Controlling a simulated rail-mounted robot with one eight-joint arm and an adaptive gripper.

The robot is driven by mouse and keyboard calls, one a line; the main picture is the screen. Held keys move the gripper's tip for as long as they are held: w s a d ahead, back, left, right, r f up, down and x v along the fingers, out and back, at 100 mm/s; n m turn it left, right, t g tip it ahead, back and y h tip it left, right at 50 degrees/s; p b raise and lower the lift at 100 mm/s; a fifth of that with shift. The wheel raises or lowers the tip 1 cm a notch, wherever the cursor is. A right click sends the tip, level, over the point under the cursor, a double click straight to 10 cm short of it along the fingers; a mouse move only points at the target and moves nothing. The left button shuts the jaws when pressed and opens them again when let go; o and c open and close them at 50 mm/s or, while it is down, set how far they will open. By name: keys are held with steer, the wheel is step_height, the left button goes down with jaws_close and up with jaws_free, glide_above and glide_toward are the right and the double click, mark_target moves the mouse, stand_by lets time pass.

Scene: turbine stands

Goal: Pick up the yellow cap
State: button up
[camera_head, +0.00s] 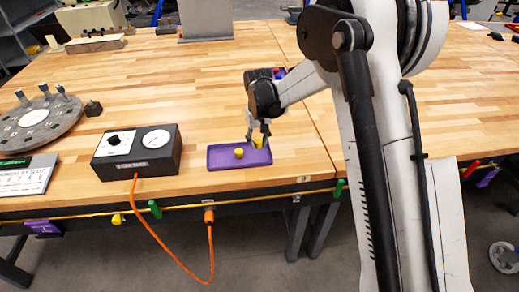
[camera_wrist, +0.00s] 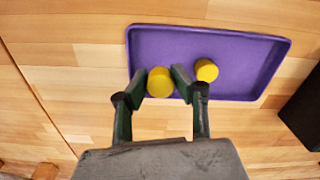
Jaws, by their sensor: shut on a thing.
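Two yellow caps show at the purple tray (camera_head: 222,159), which lies near the front edge of the wooden bench. My gripper (camera_head: 258,139) points down over the tray's right part in the head view. In the wrist view my gripper (camera_wrist: 161,84) has its fingers on both sides of one yellow cap (camera_wrist: 160,82), shut on it. I cannot tell whether this cap is clear of the tray floor. The other yellow cap (camera_wrist: 206,70) sits free in the tray, close to the right finger; in the head view this free cap (camera_head: 239,153) is left of my gripper.
A black box with dials (camera_head: 137,151) and an orange cable (camera_head: 155,220) stands left of the tray. A round grey fixture (camera_head: 36,122) with pegs is farther left. Bench behind the tray is mostly clear.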

steer(key=s+a+r+b, duration=0.1)
steer(key=s+a+r, duration=0.5)
steer(key=s, duration=0.3)
steer(key=shift+r+b, duration=0.15)
steer(key=shift+b, duration=0.15)
steer(key=shift+o, duration=0.6)
steer(key=shift+a, duration=0.1)
jaws_close()
